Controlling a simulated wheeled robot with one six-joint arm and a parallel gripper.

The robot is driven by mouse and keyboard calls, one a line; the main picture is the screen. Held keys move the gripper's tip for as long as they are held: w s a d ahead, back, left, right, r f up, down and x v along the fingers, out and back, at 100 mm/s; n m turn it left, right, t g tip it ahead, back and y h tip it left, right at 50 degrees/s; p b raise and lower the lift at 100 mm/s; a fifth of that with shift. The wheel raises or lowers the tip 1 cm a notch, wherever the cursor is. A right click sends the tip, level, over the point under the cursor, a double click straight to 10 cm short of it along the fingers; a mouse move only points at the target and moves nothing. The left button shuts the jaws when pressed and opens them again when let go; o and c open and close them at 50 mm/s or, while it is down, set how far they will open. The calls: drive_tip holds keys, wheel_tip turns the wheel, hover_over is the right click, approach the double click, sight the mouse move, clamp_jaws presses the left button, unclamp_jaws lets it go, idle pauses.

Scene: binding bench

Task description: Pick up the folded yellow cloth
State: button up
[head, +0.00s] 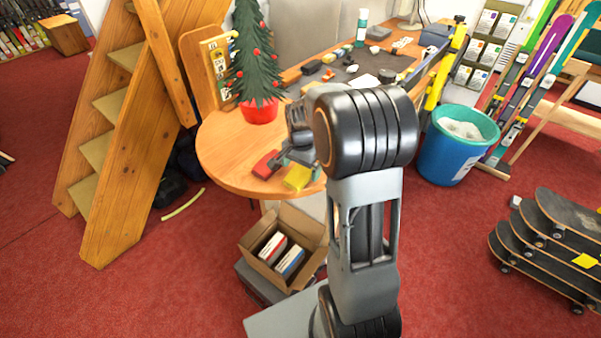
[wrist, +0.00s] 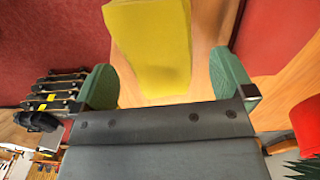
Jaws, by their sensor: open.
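The folded yellow cloth (head: 297,177) lies on the rounded end of the wooden table, near its front edge. In the wrist view the yellow cloth (wrist: 152,40) is between my two green finger pads, with a gap on both sides. My gripper (wrist: 163,68) is open and empty. In the head view my gripper (head: 284,158) is just behind the cloth, and my arm partly covers this area. I cannot tell the exact height of the fingers above the table.
A red block (head: 265,164) lies on the table left of the cloth; it looks close to one finger. A small Christmas tree in a red pot (head: 260,111) stands behind. An open cardboard box (head: 262,236) is below the table edge. A blue bin (head: 446,158) stands right.

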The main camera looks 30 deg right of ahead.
drive_tip(key=shift+f, duration=0.6)
drive_tip(key=shift+c, duration=0.2)
drive_tip(key=c, duration=1)
drive_tip(key=shift+r, duration=0.45)
wheel_tip(320, 180, up, 2)
drive_tip(key=shift+r, duration=0.1)
drive_tip(key=s+d+r+b, duration=0.2)
drive_tip(key=s+r, duration=0.8)
drive_tip(key=s, duration=0.4)
drive_tip(key=shift+d+b, duration=0.15)
drive_tip(key=shift+b, duration=0.25)
